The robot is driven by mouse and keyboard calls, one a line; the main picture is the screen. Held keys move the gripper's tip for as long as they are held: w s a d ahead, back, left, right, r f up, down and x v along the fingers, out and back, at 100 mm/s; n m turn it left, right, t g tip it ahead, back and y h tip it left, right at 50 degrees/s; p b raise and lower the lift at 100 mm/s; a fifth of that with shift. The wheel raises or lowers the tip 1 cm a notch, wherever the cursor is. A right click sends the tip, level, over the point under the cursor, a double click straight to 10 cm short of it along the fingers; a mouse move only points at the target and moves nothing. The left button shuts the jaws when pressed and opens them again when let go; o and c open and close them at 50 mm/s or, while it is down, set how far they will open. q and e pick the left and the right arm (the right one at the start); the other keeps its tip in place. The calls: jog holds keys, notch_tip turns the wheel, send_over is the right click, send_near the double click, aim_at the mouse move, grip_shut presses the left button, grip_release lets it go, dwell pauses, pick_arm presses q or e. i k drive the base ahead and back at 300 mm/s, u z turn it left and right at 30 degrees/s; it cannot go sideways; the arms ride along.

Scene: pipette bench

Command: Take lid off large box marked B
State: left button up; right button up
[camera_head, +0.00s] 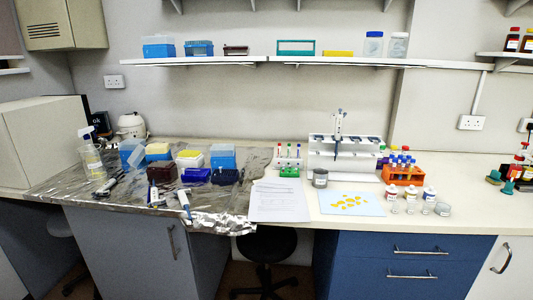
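Several boxes stand on the foil-covered left part of the bench. A large light blue box (131,153) is at the left with a pale clear panel by it, perhaps a lid. Another large light blue box (222,157) is at the right of the group. The letters on the boxes are too small to read, so I cannot tell which is marked B. Neither of my grippers is in view.
Small dark boxes (163,174) and pipettes lie in front of the boxes. A spray bottle (91,158) stands left. Papers (280,202), a white pipette stand (343,157) and an orange tube rack (402,175) are to the right. A shelf (230,61) hangs above.

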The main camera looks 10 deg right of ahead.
aim_at(218, 149)
jog(key=u, duration=0.05)
jog(key=k, duration=0.2)
jog(key=z, duration=1)
jog(key=i, duration=1)
jog(key=u, duration=0.65)
jog(key=i, duration=0.7)
jog(key=u, duration=0.75)
